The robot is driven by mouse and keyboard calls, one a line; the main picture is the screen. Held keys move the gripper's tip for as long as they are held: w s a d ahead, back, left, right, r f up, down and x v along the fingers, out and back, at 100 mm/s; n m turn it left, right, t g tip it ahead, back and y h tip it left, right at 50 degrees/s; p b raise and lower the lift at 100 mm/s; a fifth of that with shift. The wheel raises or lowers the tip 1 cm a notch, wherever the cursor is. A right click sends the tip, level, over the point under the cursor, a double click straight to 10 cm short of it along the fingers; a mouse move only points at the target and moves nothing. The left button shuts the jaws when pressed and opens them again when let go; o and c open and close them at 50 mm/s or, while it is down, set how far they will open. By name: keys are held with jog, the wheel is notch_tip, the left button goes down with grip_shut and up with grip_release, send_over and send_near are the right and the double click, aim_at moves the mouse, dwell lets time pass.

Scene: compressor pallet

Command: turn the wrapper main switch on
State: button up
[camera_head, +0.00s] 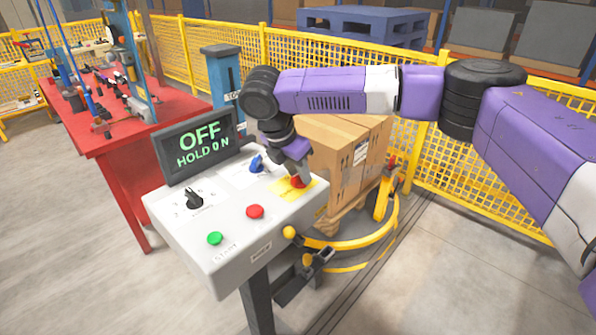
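The grey control panel (222,267) stands on a dark post in the middle of the head view. Its screen (170,163) reads "OFF" and "HOLD ON" in green. A red knob (297,182) on a yellow plate (281,190) at the panel's right looks like the main switch. My gripper (301,174) points down at this red knob and partly covers it. Its fingertips are at or just above the knob; I cannot tell whether they touch or grip it.
The panel also has a black selector (194,199), a blue knob (256,163), a red button (255,211) and a green button (215,238). Cardboard boxes (341,160) stand close behind my gripper. A yellow curved rail (350,243) and yellow fence (455,170) lie right. A red table (120,138) is left.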

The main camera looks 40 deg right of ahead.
grip_shut()
